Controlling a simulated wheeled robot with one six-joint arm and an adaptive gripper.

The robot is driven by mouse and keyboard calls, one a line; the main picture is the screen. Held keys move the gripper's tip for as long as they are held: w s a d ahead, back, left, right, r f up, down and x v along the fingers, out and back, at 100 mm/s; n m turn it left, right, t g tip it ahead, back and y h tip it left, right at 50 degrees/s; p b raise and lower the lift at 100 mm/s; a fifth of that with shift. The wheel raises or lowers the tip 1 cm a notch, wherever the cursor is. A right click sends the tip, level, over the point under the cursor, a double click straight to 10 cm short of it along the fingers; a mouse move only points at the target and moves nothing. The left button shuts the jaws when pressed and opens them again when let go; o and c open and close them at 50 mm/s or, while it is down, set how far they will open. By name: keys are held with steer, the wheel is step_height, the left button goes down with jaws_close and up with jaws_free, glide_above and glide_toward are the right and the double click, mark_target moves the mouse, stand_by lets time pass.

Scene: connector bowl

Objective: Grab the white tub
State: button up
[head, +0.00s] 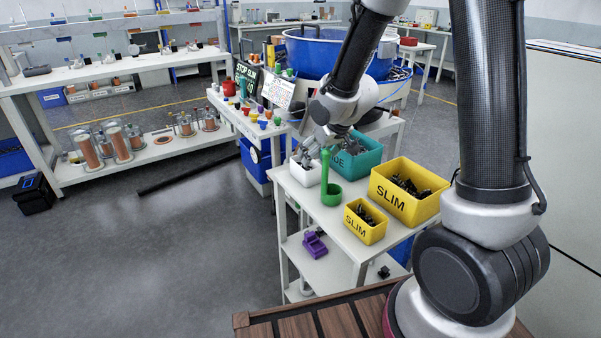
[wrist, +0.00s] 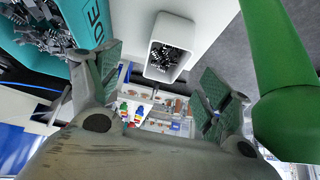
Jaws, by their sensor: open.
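The white tub (head: 306,178) stands at the left end of the small white table in the head view. In the wrist view the white tub (wrist: 174,29) holds dark parts and lies ahead, roughly between the finger directions. My gripper (head: 315,152) is just above and beside it in the head view, partly overlapping it. In the wrist view my gripper (wrist: 157,88) has its two fingers wide apart with nothing between them. I cannot tell whether any finger touches the tub.
A teal bin (head: 366,157) stands behind the tub. A green post with a cup (head: 331,196) is close at its right; green also looms in the wrist view (wrist: 282,85). Yellow SLIM bins (head: 405,208) (head: 356,233) stand farther right. Open floor lies left.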

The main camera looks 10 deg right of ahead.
steer(key=x, duration=0.6)
steer(key=a+x, duration=0.1)
steer(key=x, duration=0.2)
steer(key=shift+w+a, duration=0.15)
steer(key=shift+w, duration=0.1)
steer(key=c, duration=1.1)
